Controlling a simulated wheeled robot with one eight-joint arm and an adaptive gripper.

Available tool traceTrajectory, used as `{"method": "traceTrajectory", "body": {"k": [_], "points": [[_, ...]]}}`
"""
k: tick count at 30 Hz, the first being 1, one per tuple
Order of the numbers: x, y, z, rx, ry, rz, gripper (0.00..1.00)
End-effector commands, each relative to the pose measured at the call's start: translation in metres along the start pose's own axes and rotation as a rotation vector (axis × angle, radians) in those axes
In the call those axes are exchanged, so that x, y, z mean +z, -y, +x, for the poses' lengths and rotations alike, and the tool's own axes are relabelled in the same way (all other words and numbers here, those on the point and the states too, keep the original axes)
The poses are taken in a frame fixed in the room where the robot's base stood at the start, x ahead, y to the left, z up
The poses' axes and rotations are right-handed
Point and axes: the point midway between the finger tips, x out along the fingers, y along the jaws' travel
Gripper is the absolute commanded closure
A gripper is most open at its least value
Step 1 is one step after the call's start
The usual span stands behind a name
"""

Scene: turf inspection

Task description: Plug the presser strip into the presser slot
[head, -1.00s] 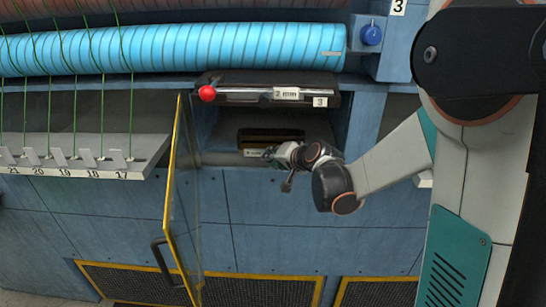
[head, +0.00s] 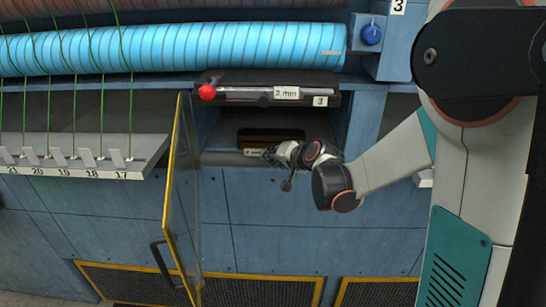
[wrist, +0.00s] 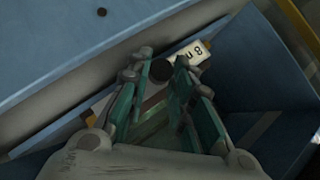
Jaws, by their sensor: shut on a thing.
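My gripper (head: 271,154) is at the front lip of the open recess in the head view. In the wrist view, its green-padded fingers (wrist: 161,78) are closed around a grey strip with a dark round knob (wrist: 161,71). This appears to be the presser strip; its white label (wrist: 189,54) reads "8" and part of an m. The label also shows in the head view (head: 253,152), just left of the fingers. A dark brown slot-like opening (head: 270,136) lies right behind it. My fingers hide much of the strip, so I cannot tell whether it is seated.
A black housing (head: 325,84) above carries a bar labelled "2 mm", a red knob (head: 207,92) and a "3" tag. A yellow-framed clear door (head: 170,200) stands open at left. A blue roll (head: 180,47) lies above. A numbered rack (head: 85,160) is at left.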

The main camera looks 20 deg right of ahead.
Motion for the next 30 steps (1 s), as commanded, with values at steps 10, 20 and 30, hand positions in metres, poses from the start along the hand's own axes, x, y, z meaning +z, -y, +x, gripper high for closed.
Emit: {"method": "traceTrajectory", "body": {"k": [10,20,30], "points": [[-0.006,0.000,0.006,0.000,-0.001,0.000,1.00],[-0.011,0.000,0.011,0.000,-0.001,0.000,1.00],[-0.016,0.000,0.017,0.000,-0.001,0.000,1.00]]}}
